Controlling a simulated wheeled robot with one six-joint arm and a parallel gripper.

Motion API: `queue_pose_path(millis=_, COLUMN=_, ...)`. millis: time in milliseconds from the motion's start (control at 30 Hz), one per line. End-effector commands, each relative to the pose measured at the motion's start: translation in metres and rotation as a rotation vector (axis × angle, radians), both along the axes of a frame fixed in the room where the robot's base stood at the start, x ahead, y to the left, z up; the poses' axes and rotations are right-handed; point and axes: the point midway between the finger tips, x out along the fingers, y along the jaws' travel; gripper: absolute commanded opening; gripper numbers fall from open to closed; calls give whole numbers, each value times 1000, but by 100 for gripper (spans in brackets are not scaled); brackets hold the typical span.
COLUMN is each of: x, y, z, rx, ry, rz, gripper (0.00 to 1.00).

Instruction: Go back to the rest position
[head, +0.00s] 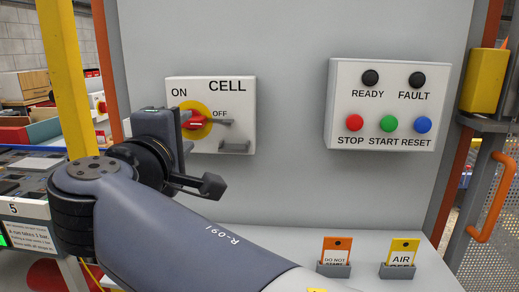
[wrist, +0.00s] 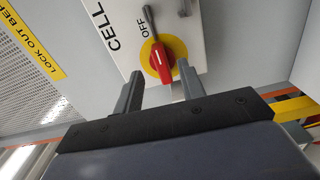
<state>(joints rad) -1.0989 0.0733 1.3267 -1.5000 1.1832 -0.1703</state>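The white CELL switch box (head: 238,98) is on the grey panel, with a red rotary knob (head: 196,122) on a yellow disc. A grey lever beside the knob reaches right, under the word OFF. My gripper (head: 198,153) is in front of the box's lower left, its fingers apart with nothing between them. In the wrist view, the two fingertips of my gripper (wrist: 158,86) are spread, and the red knob (wrist: 161,60) shows beyond the gap. The knob looks clear of both fingers. My arm covers the lower left of the head view.
A button box (head: 392,80) with READY and FAULT lamps and STOP, START and RESET buttons is to the right. An orange tag (head: 337,247) and a yellow AIR tag (head: 403,250) stand in holders below. A yellow post (head: 66,75) is at left; an orange handle (head: 489,198) is at right.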

Motion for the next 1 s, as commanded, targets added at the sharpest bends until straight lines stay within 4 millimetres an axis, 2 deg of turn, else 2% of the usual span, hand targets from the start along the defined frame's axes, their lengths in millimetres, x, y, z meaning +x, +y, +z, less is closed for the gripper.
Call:
queue_pose_path(millis=33, x=9, y=-2, z=0, rx=0, ry=0, rz=-5, gripper=38)
queue_pose_path(millis=200, x=33, y=-3, z=0, rx=1, ry=0, rz=-4, gripper=38)
queue_pose_path(millis=400, x=47, y=-4, z=1, rx=-1, ry=0, rz=-1, gripper=38)
queue_pose_path(millis=833, x=45, y=-4, z=0, rx=-17, ry=1, rz=1, gripper=38)
queue_pose_path(millis=1000, x=33, y=-2, z=0, rx=3, ry=-1, rz=3, gripper=38)
